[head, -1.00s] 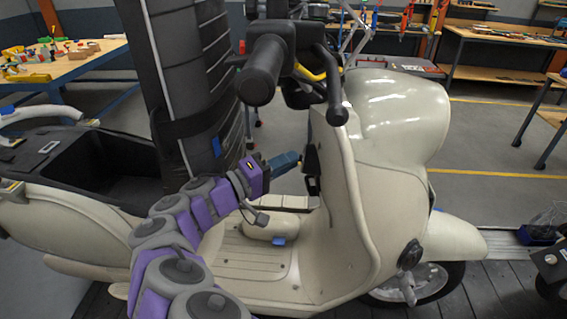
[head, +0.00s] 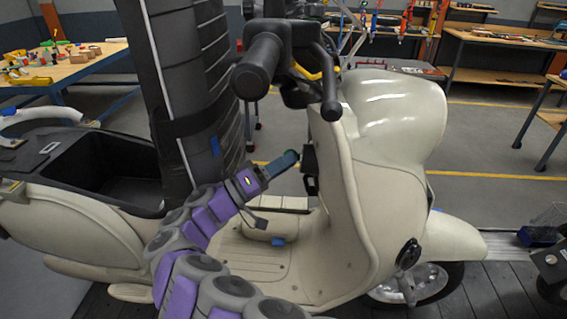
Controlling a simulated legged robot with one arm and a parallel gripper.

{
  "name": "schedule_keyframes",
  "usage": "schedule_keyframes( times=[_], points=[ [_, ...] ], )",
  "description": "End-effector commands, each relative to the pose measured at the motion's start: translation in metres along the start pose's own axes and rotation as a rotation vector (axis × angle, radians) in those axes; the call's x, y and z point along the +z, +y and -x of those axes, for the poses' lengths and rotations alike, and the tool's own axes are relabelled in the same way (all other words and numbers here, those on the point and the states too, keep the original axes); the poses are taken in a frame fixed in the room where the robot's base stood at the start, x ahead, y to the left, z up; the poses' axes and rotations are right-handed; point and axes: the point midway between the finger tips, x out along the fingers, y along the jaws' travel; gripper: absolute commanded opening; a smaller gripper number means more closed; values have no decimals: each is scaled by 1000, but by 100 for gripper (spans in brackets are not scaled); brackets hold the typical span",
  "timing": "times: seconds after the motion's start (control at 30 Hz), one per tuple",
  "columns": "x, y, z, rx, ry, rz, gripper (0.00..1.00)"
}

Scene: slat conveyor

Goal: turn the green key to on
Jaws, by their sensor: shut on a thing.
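The cream scooter stands across the view, with its front shield (head: 362,215) right of centre. A black lock housing (head: 309,160) is on the side of the shield facing the seat. My gripper (head: 283,161), dark blue-grey at the end of my purple and grey arm, reaches from lower left to just left of the housing. A small bit of green, which looks like the green key (head: 291,154), shows at its fingertips. The jaws are shut on it. The key is mostly hidden by the fingers, so its angle cannot be told.
The handlebar grip (head: 257,66) and brake lever hang above my gripper. A tall dark padded column (head: 190,90) stands behind my arm at left. The footboard (head: 250,255) lies below. An open seat compartment (head: 110,170) is at left.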

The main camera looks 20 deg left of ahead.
Motion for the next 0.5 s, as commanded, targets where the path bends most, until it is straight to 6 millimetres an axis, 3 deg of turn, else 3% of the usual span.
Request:
schedule_keyframes(
  times=[0.33, 0.37, 0.5],
  points=[
    [3, -4, -3, 48, -15, -25, 0],
    [2, -4, -3, 48, -15, -25, 22],
    [2, -7, -4, 44, -15, -22, 36]
  ],
)
